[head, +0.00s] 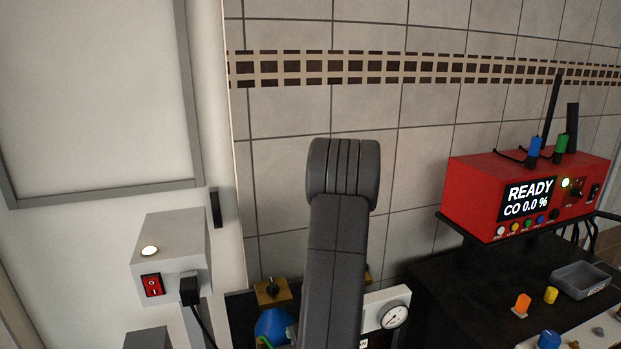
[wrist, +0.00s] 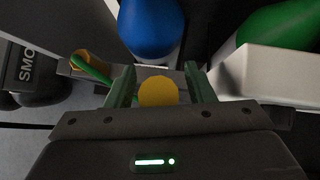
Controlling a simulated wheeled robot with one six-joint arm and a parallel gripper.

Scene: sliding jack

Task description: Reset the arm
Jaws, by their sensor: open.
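In the head view my own dark grey arm rises in the middle of the picture, in front of the tiled wall. Its elbow is at the top, and its lower part runs down past the bottom edge. My gripper is not visible there. In the wrist view my gripper (wrist: 158,76) is open, with its two green fingers apart. A round yellow thing (wrist: 157,92) shows between the fingers; I cannot tell whether it touches them.
A blue cylinder (wrist: 151,25), a green cylinder (wrist: 283,30) and a white box (wrist: 262,73) lie close around my gripper. A dial gauge (head: 394,315) stands right of my arm. A red device (head: 525,185) reads READY. A grey switch box (head: 165,245) is left.

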